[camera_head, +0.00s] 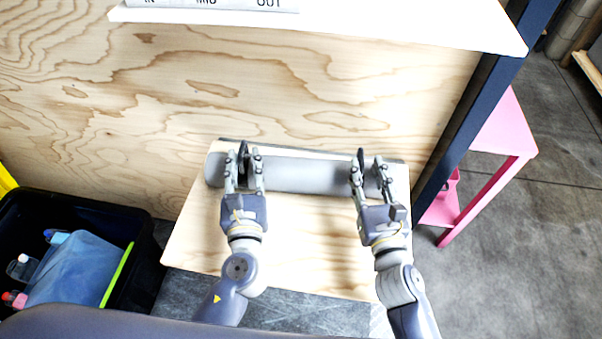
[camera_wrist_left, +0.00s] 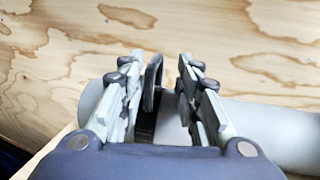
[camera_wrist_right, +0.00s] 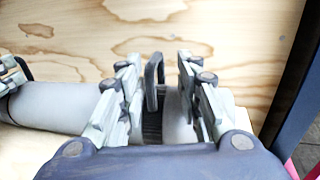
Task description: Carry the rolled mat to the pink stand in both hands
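The rolled mat (camera_head: 305,175) is a grey cylinder lying crosswise on a light wooden shelf board. It has a dark upright strap loop near each end. My left gripper (camera_head: 243,158) is over the mat's left end, its fingers apart on either side of the left loop (camera_wrist_left: 152,83). My right gripper (camera_head: 368,165) is over the right end, its fingers apart around the right loop (camera_wrist_right: 154,82). Both grippers look open, with gaps beside the loops. The pink stand (camera_head: 507,128) is at the right, beyond a dark post and partly hidden by it.
A plywood wall (camera_head: 330,90) rises behind the mat, with a white shelf (camera_head: 400,25) above. A dark blue post (camera_head: 470,125) stands between the board and the pink stand. A black bin (camera_head: 140,255) with bottles is at lower left. Grey floor at right is open.

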